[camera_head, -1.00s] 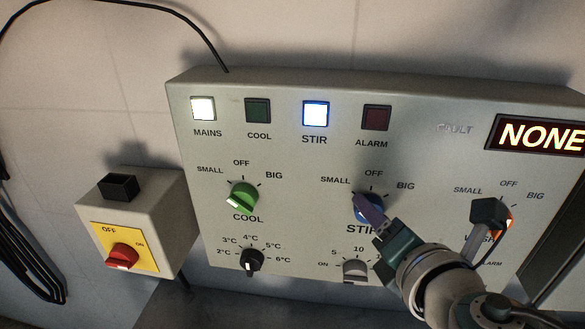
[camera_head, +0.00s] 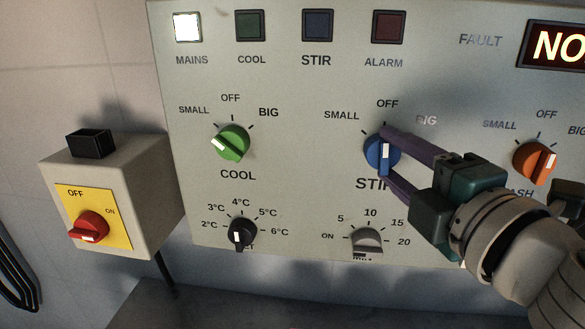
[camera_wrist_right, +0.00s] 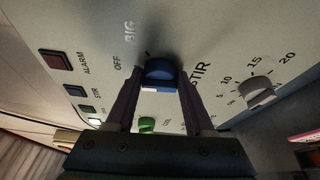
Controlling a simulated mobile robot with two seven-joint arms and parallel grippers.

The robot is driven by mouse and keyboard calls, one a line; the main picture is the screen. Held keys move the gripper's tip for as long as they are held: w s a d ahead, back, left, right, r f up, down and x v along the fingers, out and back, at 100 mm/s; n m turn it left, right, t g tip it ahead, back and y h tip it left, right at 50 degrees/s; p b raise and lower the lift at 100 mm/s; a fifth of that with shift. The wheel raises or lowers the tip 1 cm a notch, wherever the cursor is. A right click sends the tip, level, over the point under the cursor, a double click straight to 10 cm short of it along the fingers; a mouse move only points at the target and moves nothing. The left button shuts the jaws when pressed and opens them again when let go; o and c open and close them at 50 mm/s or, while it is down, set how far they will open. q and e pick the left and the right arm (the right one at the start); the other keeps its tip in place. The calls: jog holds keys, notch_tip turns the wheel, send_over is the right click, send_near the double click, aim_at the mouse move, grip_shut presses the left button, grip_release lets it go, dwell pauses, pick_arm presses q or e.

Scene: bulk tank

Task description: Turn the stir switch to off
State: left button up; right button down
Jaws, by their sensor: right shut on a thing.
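The blue stir knob (camera_head: 373,153) is on the grey panel (camera_head: 300,190), above the STIR label, with its white bar roughly upright in the head view. The OFF mark is above it, SMALL to the left and BIG to the right. My right gripper (camera_head: 384,152) comes in from the lower right and is shut on the knob, one finger above and one below. In the right wrist view the knob (camera_wrist_right: 160,68) sits between the two fingertips (camera_wrist_right: 157,84). The stir lamp (camera_head: 317,25) is dark. My left gripper is not in view.
The green cool knob (camera_head: 232,142) is to the left and the orange wash knob (camera_head: 536,160) to the right. A grey dial (camera_head: 367,240) is just below. The mains lamp (camera_head: 187,27) is lit. A box with a red switch (camera_head: 88,226) stands at the left.

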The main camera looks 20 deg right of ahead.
jog(key=shift+m+b, duration=0.5)
jog(key=shift+b, duration=0.1)
jog(key=shift+c, duration=1.4)
grip_release()
jog(key=s+a+b, duration=0.1)
jog(key=s+b, duration=0.3)
jog(key=s, duration=0.5)
jog(key=shift+s+a, duration=0.25)
jog(key=shift+s, duration=0.15)
